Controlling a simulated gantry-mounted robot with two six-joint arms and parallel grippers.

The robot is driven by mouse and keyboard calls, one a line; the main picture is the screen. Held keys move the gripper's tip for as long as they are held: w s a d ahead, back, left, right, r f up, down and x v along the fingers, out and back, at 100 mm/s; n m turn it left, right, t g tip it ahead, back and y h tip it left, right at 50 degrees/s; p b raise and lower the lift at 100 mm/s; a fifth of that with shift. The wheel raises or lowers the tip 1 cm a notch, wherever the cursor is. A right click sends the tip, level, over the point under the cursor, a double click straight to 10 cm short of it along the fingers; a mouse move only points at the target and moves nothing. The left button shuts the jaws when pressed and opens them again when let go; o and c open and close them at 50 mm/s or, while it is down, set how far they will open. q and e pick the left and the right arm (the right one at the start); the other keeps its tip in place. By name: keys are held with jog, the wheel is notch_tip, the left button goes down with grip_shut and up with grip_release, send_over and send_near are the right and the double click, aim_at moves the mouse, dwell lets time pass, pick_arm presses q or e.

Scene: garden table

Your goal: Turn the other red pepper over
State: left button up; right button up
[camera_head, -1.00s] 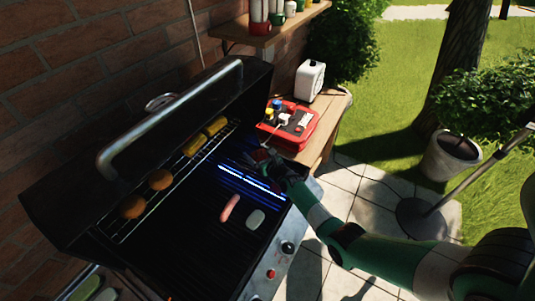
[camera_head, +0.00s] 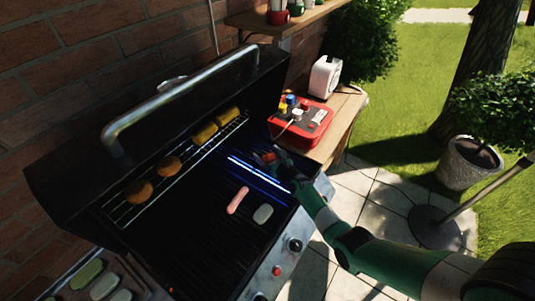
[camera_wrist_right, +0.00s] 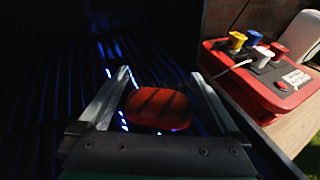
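A flat red pepper piece (camera_wrist_right: 158,108) with dark stripes across it lies at the grill grate's far right end. It lies between the two fingers of my right gripper (camera_wrist_right: 160,78) in the right wrist view. The fingers stand apart on either side of it, and I see no clear grip on it. In the head view the right gripper (camera_head: 277,159) is small and dark over the right end of the grill (camera_head: 190,235), and a bit of the red pepper (camera_head: 269,157) shows beside it. No second red pepper is clearly visible. My left gripper is not in view.
A pink sausage (camera_head: 238,200) and a pale slice (camera_head: 263,214) lie on the grate. Patties (camera_head: 139,191) and corn (camera_head: 204,133) sit on the raised rack under the open lid. A red box (camera_head: 303,122) stands on the wooden side table. A tray of slices (camera_head: 75,292) is lower left.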

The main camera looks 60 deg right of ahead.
jog(key=shift+s, duration=0.1)
jog(key=shift+s+a+r+p, duration=0.2)
jog(key=shift+s+r+p, duration=0.1)
jog(key=shift+p, duration=0.2)
jog(key=p+v, duration=0.6)
jog(key=v, duration=0.4)
jog(key=shift+s+a, duration=0.25)
jog(key=shift+s, duration=0.05)
